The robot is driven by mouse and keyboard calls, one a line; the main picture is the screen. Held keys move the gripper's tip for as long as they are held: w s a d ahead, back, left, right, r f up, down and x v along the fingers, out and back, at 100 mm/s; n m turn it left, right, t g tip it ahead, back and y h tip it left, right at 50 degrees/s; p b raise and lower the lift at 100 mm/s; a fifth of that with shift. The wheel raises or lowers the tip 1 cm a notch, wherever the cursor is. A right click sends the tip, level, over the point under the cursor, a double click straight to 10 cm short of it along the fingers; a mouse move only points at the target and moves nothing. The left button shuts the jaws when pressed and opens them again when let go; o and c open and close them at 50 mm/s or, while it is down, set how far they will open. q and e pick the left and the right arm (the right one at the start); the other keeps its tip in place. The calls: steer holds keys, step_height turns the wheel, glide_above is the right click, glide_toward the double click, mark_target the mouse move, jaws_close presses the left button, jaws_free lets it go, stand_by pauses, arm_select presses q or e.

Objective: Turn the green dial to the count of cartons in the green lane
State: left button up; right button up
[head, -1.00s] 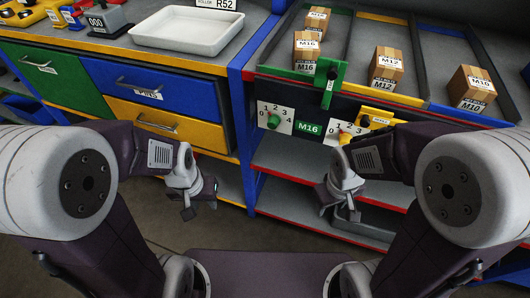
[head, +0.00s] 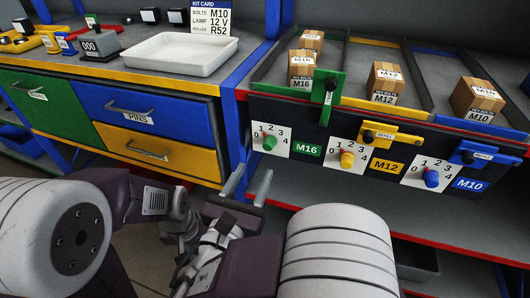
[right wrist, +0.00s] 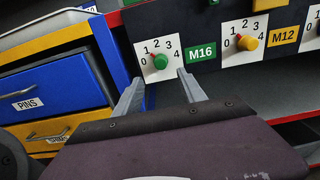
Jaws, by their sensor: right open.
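The green dial (head: 269,143) sits on a white plate numbered 0 to 4 beside the M16 label. It also shows in the right wrist view (right wrist: 161,62), with a small red mark on its upper-left side; the exact number is hard to read. In the green lane I see a front carton (head: 300,70) and a back carton (head: 312,40), both brown. My right gripper (head: 247,184) is open and empty, below and in front of the green dial, apart from it. Its fingers (right wrist: 160,82) point at the dial. My left gripper (head: 182,228) is low at left, partly hidden, its jaws unclear.
A yellow dial (head: 347,159) and a blue dial (head: 431,178) sit to the right on the same panel. A green gate piece (head: 327,98) stands at the green lane's front. A blue post (head: 232,125) is left of the panel. A white tray (head: 180,66) lies on the left counter.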

mark_target(267, 148)
steer(key=b+x, duration=0.2)
steer(key=x, duration=0.5)
steer(key=shift+w+d+f, duration=0.2)
steer(key=shift+w, duration=0.15)
steer(key=shift+w+r, duration=0.1)
steer(key=shift+w, duration=0.2)
steer(key=shift+c, duration=0.3)
jaws_close()
